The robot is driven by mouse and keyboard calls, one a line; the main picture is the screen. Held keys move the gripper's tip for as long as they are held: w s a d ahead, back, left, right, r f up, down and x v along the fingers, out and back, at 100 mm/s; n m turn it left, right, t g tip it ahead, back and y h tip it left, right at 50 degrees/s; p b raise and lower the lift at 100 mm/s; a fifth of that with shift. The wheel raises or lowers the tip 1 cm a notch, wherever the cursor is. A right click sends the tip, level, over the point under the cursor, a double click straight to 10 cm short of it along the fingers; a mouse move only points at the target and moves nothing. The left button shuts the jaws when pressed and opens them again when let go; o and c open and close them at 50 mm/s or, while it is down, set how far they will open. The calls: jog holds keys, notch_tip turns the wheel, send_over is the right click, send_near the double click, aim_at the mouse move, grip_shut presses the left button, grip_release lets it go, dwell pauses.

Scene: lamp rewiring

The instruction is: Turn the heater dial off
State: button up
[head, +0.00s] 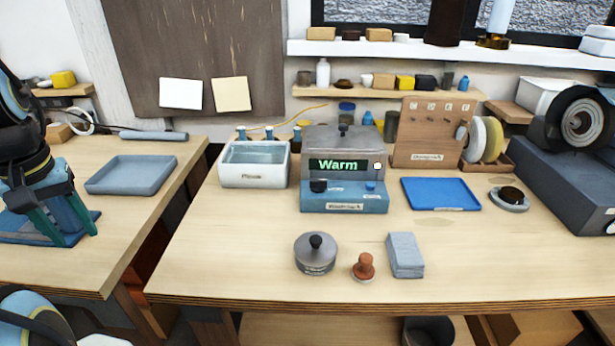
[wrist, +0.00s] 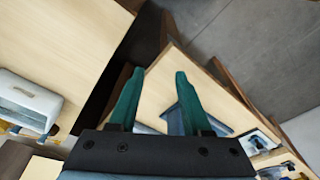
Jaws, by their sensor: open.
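The heater (head: 343,158) is a grey box on a blue base on the right bench. Its lit display reads "Warm" in green. A black dial (head: 318,185) sits at the left of the blue base, and a small blue knob (head: 370,186) at the right. My gripper (head: 65,228) is at the far left over the left bench, well apart from the heater. It also shows in the wrist view (wrist: 158,75), its green fingers spread with nothing held between them. I cannot make out the dial in the wrist view.
A white basin (head: 254,178) stands left of the heater, a blue tray (head: 440,201) right of it. A lidded grey pot (head: 315,262), a brown stamp (head: 363,266) and a grey block (head: 405,264) stand in front. A gap separates the benches. A grey-blue tray (head: 130,187) lies on the left bench.

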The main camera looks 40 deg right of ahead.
jog(key=w+d+m+b, duration=0.1)
jog(key=w+d+m, duration=0.6)
jog(key=d, duration=0.5)
jog(key=m+g+b, duration=0.2)
jog(key=m, duration=1.6)
send_near(318, 180)
notch_tip(318, 180, down, 9)
jog(key=p, duration=0.2)
jog(key=shift+s+d+r+p, duration=0.1)
jog(key=shift+d+r+p, duration=0.1)
jog(key=shift+p, duration=0.15)
jog(key=shift+c, duration=0.3)
grip_shut()
